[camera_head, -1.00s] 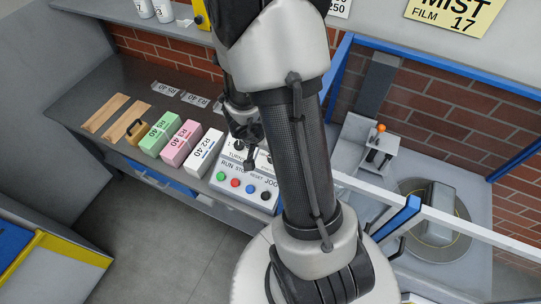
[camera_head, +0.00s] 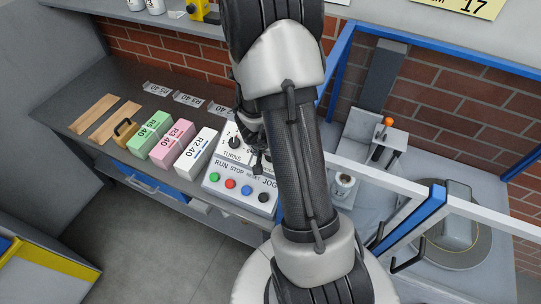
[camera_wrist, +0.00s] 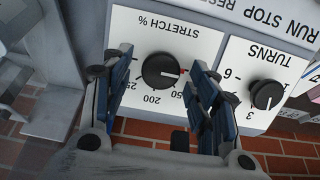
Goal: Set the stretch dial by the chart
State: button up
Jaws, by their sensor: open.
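In the head view my gripper (camera_head: 257,160) is over the control box (camera_head: 234,195), and my arm hides the stretch dial. A yellow sign (camera_head: 470,6) is cut off, showing 17.
The turns dial (camera_wrist: 265,93) sits close beside my right-hand finger. Green, pink and white boxes (camera_head: 197,153) stand left of the control box. A white rail (camera_head: 400,197) and blue posts (camera_head: 425,212) are at the right, near a turntable (camera_head: 460,245).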

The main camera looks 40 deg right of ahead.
jog(key=shift+c, duration=0.6)
jog(key=c, duration=0.9)
jog(key=shift+c, duration=0.2)
jog(key=m+b, duration=0.2)
jog(key=m, duration=0.1)
jog(key=shift+s+f+m+t, duration=0.1)
jog(key=shift+m+t, duration=0.2)
jog(key=shift+m, duration=0.1)
jog(key=shift+s+m+t+b, duration=0.15)
jog(key=shift+m+t+b, duration=0.15)
jog(key=shift+m+b, duration=1.55)
jog(key=shift+m+p, duration=0.35)
jog(key=shift+m, duration=0.2)
